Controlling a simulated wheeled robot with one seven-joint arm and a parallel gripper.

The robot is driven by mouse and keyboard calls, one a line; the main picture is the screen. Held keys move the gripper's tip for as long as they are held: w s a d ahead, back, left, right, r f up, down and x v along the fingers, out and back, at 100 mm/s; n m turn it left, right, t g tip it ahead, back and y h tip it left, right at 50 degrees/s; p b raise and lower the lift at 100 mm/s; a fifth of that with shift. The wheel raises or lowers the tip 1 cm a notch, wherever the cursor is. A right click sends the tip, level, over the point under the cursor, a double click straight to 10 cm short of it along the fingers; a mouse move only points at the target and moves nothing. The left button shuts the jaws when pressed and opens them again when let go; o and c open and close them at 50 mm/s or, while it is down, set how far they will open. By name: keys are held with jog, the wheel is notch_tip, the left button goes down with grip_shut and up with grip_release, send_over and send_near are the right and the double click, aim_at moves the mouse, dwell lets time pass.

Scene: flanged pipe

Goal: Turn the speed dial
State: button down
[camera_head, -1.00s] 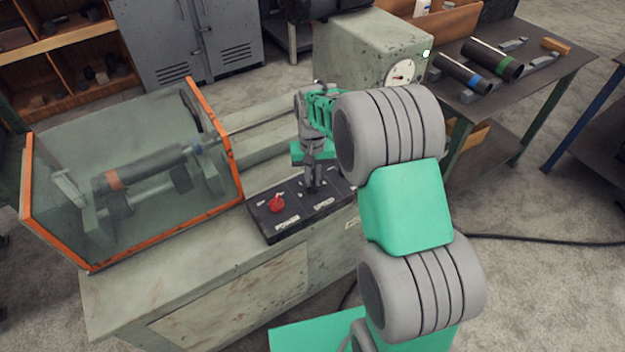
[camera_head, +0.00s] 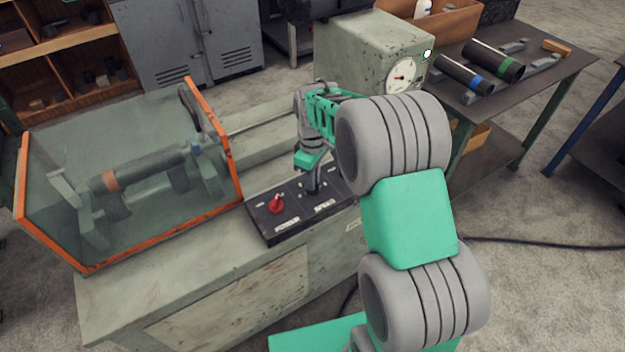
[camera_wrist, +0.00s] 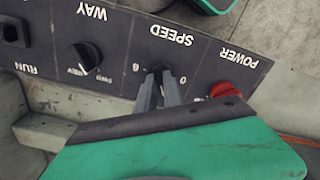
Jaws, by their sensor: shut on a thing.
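The black control panel (camera_head: 262,222) is on the front of the grey-green machine. In the wrist view the speed dial (camera_wrist: 158,68) is a small dark knob under the SPEED label, between the marks 0 and 9. My gripper (camera_wrist: 158,88) reaches down onto it, its two fingers closed around the knob. The fingers hide most of the dial, so its pointer cannot be read. In the head view my gripper (camera_head: 313,186) stands over the panel and hides the dial. The red power knob (camera_head: 276,204) is left of it, and shows right of it in the wrist view (camera_wrist: 225,90).
The black WAY knob (camera_wrist: 85,57) is beside the speed dial. A clear guard box with orange edges (camera_head: 232,165) covers a pipe (camera_head: 140,172) at the left. A grey-green housing with a round gauge (camera_head: 403,76) stands behind. A side table with dark pipes is at the right.

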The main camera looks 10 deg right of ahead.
jog(key=n, duration=0.6)
jog(key=shift+b, duration=0.3)
jog(key=n, duration=0.6)
dwell(0.3)
jog(key=c, duration=1.5)
grip_release()
jog(key=shift+r, duration=0.15)
notch_tip(320, 180, up, 8)
jog(key=shift+f+b, duration=0.2)
jog(key=shift+b, duration=0.35)
